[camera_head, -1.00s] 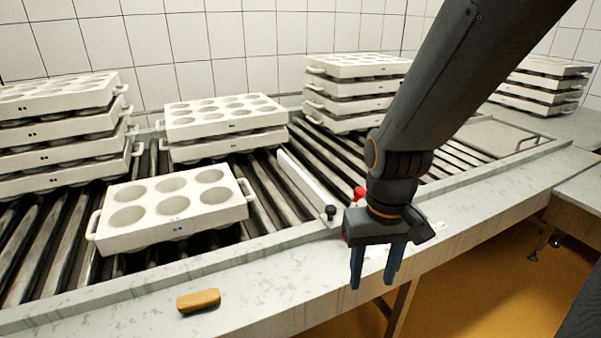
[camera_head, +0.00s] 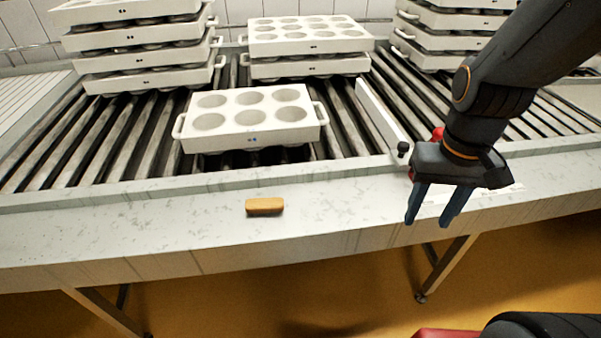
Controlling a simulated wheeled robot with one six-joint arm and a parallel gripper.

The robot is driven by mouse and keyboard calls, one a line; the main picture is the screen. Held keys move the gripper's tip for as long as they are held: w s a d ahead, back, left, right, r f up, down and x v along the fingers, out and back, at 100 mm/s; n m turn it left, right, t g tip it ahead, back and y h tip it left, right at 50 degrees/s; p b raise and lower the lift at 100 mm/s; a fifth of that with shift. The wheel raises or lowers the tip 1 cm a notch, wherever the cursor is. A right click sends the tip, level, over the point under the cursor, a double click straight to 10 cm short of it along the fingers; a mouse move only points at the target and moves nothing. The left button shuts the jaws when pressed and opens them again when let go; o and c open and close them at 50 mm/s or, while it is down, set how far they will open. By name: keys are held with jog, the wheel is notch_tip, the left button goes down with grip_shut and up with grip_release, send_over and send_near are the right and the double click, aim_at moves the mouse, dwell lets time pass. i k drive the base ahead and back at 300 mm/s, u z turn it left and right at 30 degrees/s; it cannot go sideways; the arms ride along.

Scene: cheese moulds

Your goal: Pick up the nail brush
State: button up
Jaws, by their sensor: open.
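The nail brush (camera_head: 265,206) is a small tan-orange block lying on the pale front ledge (camera_head: 150,232) of the conveyor. Its bristles are not clearly visible. My gripper (camera_head: 433,222) hangs to the right of the brush, with its two blue fingers apart and pointing down. It is empty and well clear of the brush, near the ledge's front edge in the picture.
A white mould tray (camera_head: 252,143) with six round cups lies on the rollers behind the brush. Stacked moulds (camera_head: 145,58) stand farther back. A red knob (camera_head: 437,134) and a black knob (camera_head: 403,147) sit near my gripper. The ledge around the brush is clear.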

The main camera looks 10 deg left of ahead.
aim_at(269, 205)
jog(key=u, duration=1.2)
jog(key=k, duration=0.35)
jog(key=u, duration=0.55)
jog(key=i, duration=0.25)
jog(key=z, duration=0.2)
